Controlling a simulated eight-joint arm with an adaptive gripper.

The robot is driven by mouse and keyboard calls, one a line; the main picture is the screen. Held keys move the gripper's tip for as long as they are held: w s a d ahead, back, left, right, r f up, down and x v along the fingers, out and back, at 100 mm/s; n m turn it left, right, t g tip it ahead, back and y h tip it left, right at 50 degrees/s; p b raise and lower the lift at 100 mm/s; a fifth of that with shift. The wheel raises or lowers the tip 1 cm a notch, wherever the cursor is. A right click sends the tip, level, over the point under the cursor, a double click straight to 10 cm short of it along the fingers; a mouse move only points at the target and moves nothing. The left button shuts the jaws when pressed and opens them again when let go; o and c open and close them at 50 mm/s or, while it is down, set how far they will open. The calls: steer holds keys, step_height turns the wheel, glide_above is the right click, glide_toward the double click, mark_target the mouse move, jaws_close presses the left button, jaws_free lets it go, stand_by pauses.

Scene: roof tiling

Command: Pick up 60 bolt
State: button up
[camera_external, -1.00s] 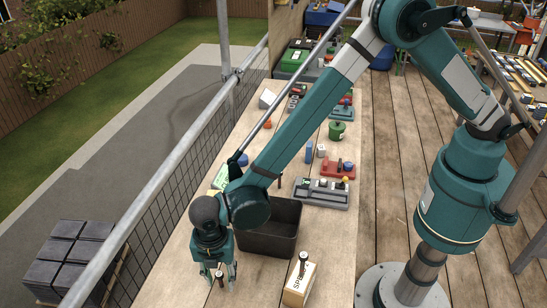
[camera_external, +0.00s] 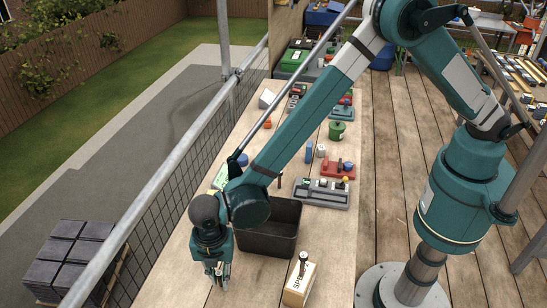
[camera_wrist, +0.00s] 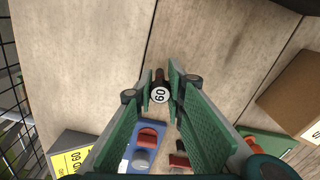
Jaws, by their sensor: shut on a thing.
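The bolt marked 60 (camera_wrist: 160,95) has a round white head with black digits and a dark shank. In the wrist view it stands between the two green fingers of my gripper (camera_wrist: 161,88), which are shut on it. In the external view my gripper (camera_external: 218,280) is low over the near end of the wooden bench. The bolt is mostly hidden there by the fingers. I cannot tell whether the bolt still touches the bench.
A black open bin (camera_external: 268,242) stands just right of my gripper. A cardboard box (camera_external: 299,284) with a bolt upright on it is at the front right. A grey tray (camera_external: 322,194) and a red block (camera_external: 338,169) lie farther back. A mesh rail runs along the left.

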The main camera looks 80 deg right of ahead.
mark_target(219, 273)
steer(key=shift+r+b, duration=0.5)
steer(key=shift+r, duration=4.25)
